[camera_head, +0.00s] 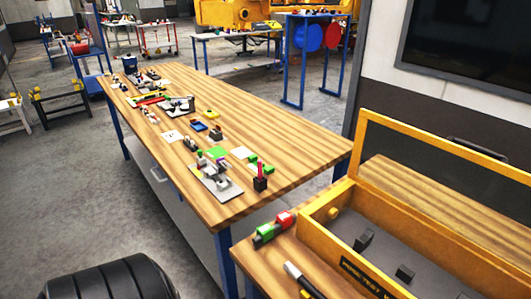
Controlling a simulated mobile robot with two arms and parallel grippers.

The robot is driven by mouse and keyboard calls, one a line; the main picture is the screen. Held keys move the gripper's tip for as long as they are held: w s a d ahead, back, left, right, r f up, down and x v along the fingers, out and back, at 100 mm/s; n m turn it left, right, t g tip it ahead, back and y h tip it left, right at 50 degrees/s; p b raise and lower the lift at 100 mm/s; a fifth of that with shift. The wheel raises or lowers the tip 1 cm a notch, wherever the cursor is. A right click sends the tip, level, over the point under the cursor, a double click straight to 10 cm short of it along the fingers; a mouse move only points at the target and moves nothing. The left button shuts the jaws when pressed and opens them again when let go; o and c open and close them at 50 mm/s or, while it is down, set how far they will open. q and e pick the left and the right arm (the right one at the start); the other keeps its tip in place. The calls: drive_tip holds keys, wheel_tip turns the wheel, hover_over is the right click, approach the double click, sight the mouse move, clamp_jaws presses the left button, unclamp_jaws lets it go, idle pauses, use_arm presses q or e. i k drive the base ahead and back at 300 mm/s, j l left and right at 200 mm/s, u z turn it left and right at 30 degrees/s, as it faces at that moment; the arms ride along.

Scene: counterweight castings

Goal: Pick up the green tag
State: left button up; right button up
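A flat green piece (216,152) lies on the long wooden workbench (300,150), beside small grey and white parts. It looks like a tag, but it is too small to be sure. More small green pieces (264,168) lie just right of it, near a pale square. A green and red object (270,230) lies on the nearer wooden surface at the lower middle. Which of these is the green tag cannot be told for certain. Neither of my grippers shows in the head view.
A yellow-framed open box (320,222) with small dark blocks stands at the lower right. A dark marker-like object (300,280) lies in front of it. A black ribbed rounded shape (110,282) fills the lower left. The long bench's right half is clear.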

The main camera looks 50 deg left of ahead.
sight(266, 231)
drive_tip(key=j+u, duration=0.15)
drive_tip(key=u, duration=1.3)
drive_tip(key=k+j+z, duration=0.1)
drive_tip(key=j+z, duration=0.2)
drive_tip(key=j, duration=0.2)
